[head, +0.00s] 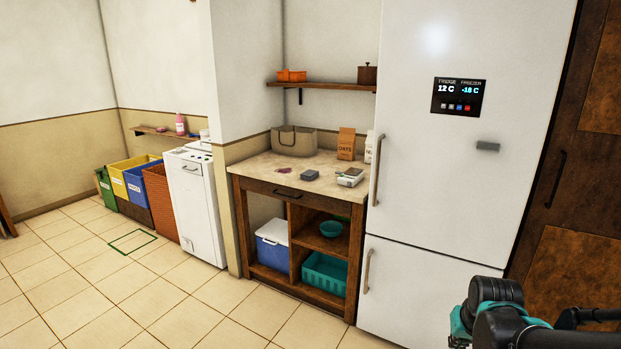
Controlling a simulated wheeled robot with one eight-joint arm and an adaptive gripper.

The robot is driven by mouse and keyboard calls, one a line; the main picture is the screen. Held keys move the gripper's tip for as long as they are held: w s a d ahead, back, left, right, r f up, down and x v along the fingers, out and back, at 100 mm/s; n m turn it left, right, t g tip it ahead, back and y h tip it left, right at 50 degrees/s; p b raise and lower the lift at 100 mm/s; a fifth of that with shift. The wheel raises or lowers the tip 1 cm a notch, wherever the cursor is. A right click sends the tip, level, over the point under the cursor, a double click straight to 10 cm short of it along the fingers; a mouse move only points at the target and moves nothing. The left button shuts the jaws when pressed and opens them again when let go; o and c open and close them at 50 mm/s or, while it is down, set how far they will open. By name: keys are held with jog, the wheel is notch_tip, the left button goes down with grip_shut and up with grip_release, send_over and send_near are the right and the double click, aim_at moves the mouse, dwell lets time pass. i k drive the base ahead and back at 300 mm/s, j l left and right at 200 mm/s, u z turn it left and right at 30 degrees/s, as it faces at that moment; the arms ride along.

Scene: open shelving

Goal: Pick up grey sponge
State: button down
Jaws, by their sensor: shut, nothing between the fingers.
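A small dark grey block that looks like the grey sponge (309,175) lies flat on the pale worktop (262,165) of a wooden kitchen unit, in the head view. It sits near the middle of the top, a little back from the front edge. Part of my dark and teal arm shows at the lower right corner, in front of the fridge and well apart from the sponge. I cannot make out my gripper's fingers there.
A reddish stain (284,169) and a small pale device (350,178) flank the block. A grey bag (294,141) and an oats box (346,144) stand behind. A tall white fridge (430,190) borders the unit on the right. The tiled floor in front is clear.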

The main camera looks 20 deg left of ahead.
aim_at(309, 176)
jog(key=i+u, duration=0.85)
jog(key=u, duration=0.15)
jog(key=i+u, duration=0.3)
jog(key=u, duration=0.15)
jog(key=i+u, duration=0.35)
jog(key=i, duration=0.25)
